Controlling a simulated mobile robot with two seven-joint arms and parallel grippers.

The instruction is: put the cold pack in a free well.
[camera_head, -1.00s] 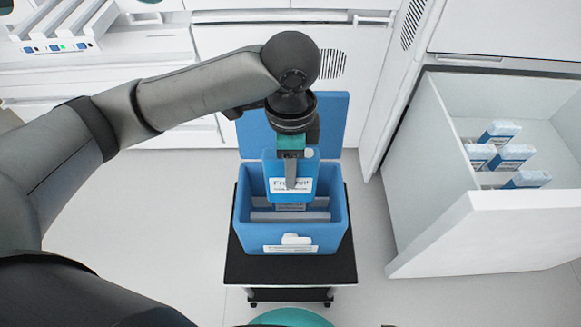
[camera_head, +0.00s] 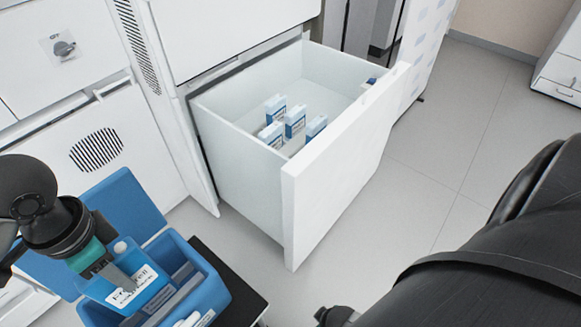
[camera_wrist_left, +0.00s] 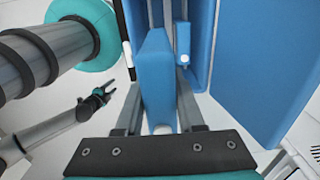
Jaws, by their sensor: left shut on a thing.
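My left gripper (camera_head: 112,270) is shut on a blue cold pack (camera_head: 142,290) with a white label, at the lower left of the head view. The pack is upright at the open blue cooler box (camera_head: 212,297); I cannot tell how far its lower end is inside. My right gripper (camera_wrist_left: 100,95) shows small in the wrist view, apart from the box.
An open white drawer (camera_head: 335,180) holds several blue-and-white packs (camera_head: 295,120) with bare floor around them. The cooler's blue lid (camera_head: 125,205) stands open behind it. The box rests on a black-topped cart (camera_head: 240,290). Floor right of the drawer is clear.

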